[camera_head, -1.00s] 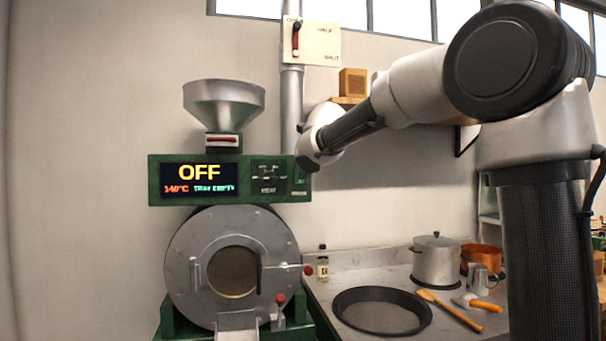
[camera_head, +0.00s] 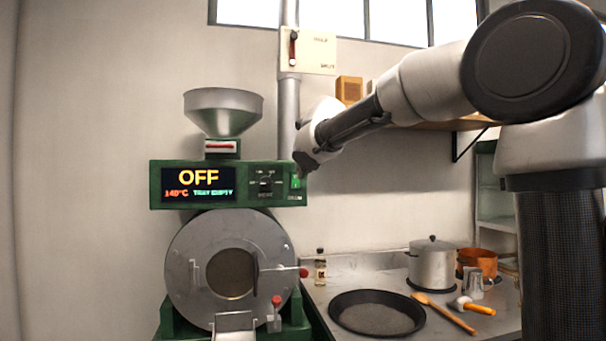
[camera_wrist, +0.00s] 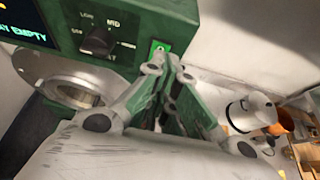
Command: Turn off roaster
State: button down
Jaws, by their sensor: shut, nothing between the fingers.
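The roaster has a green control box (camera_head: 243,168) above a round grey drum (camera_head: 190,235) with a glass window. Its screen (camera_head: 198,182) reads OFF, 140°C and TRAY EMPTY. A heat knob (camera_head: 265,185) sits right of the screen, and a lit green drum switch (camera_head: 296,183) is at the panel's right end. The switch also shows in the wrist view (camera_wrist: 160,46). My gripper (camera_wrist: 174,62) is shut and empty, its fingertips close below and beside the switch in the wrist view. I cannot tell whether they touch it. In the head view the gripper is at the box's top right corner.
A steel counter at right holds a black round tray (camera_head: 335,318), a lidded pot (camera_head: 432,268), an orange pot (camera_head: 480,262), a wooden spoon (camera_head: 448,314) and a small bottle (camera_head: 320,268). A metal hopper (camera_head: 223,110) stands on the roaster. A lever panel (camera_head: 318,54) is on the pipe above.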

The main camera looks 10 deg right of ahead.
jog(key=s+r, duration=0.5)
jog(key=s, duration=0.1)
jog(key=shift+s, duration=0.25)
dwell(0.3)
jog(key=s+d+f+m+g+h, duration=0.1)
jog(key=s+d+f+m+g, duration=0.25)
jog(key=f+m, duration=0.5)
jog(key=s+d+f+m+g, duration=0.2)
jog(key=s+f+m, duration=0.4)
jog(key=m, duration=0.4)
jog(key=s+d+f+m+g, duration=0.1)
jog(key=s+d+f+m, duration=0.2)
jog(key=s+f+m, duration=0.2)
jog(key=s+d+f+m+g, duration=0.1)
jog(key=s+d+f+m, duration=0.3)
jog(key=s, duration=0.8)
jog(key=s+d+f+m+g+y, duration=0.1)
jog(key=s+d+f+m, duration=0.2)
jog(key=s+f+m, duration=0.5)
jog(key=shift+s+d, duration=0.4)
jog(key=shift+s, duration=0.2)
